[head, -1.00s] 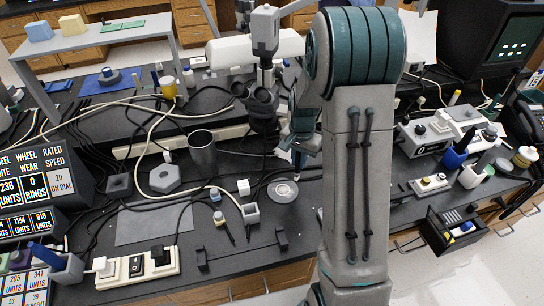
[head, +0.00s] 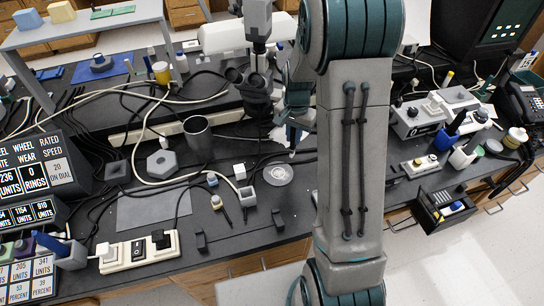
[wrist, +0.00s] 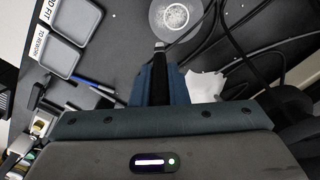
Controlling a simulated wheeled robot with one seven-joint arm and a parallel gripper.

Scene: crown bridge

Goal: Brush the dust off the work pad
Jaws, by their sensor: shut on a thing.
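A round, pale, see-through-looking disc (head: 278,174), which I take as the work pad, lies on the dark bench in the head view. In the wrist view the disc (wrist: 157,22) shows at the top with a whitish speckled patch, likely the dust, in its middle. My gripper (wrist: 160,84) has blue fingers shut on a slim dark tool with a pale tip, likely the brush (wrist: 159,47). The tip points at the disc's near edge; I cannot tell whether it touches. In the head view my gripper (head: 294,135) is just behind the disc, partly hidden by my arm.
Cables run close by. A microscope (head: 257,85) stands behind. Crumpled white paper (wrist: 205,86) and two grey trays (wrist: 74,20) show in the wrist view.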

